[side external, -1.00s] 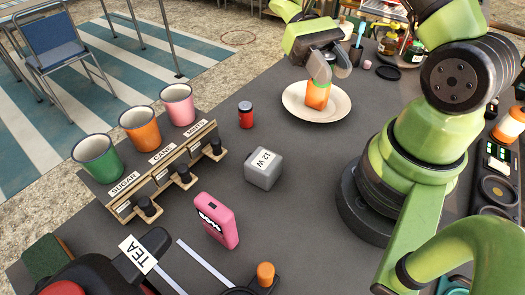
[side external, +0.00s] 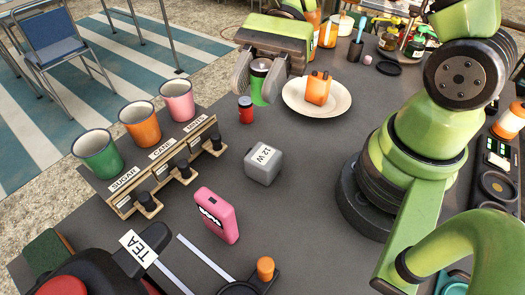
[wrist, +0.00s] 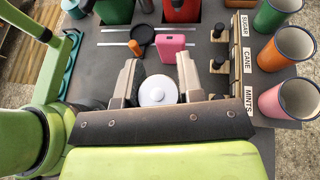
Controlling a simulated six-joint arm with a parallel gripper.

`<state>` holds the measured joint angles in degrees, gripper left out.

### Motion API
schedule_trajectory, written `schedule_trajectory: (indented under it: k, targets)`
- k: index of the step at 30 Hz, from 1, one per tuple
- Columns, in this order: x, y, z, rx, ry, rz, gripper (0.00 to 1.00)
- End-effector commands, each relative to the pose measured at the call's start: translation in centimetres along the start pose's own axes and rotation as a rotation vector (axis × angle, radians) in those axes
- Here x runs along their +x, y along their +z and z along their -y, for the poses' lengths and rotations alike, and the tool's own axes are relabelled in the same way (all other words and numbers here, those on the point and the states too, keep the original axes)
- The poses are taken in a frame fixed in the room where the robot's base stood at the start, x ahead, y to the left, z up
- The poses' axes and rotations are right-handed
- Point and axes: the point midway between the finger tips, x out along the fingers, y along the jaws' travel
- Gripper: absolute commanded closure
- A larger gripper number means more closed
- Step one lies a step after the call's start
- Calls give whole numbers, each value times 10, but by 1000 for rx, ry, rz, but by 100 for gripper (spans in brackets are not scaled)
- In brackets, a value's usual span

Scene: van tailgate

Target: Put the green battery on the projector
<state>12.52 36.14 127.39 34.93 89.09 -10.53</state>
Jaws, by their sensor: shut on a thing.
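My gripper (side external: 259,86) is shut on the green battery (side external: 258,88), an upright green cylinder with a dark upper band, and holds it over the table left of the plate. In the wrist view, a round white end (wrist: 158,91) shows between the fingers, apparently the battery's top. I cannot tell for sure which thing is the projector. A grey cube marked "12 W" (side external: 263,164) and a pink box with a dark toothed label (side external: 215,214) stand on the table in front of the gripper.
A small red can (side external: 246,111) stands close beside the battery. A cream plate (side external: 335,106) holds an orange block (side external: 318,88). A wooden labelled rack (side external: 165,170) and three cups (side external: 139,122) stand at left. Grey table is clear around the cube.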

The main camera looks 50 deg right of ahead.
Motion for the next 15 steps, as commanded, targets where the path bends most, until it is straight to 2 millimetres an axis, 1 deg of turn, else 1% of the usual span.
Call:
schedule_trajectory:
  k: [1,8,12,15]
  targets:
    - [3,-7,0,5,1,3,93]
    - [12,-28,0,3,2,2,93]
    - [21,-51,0,4,3,3,93]
    - [27,-65,0,3,3,2,93]
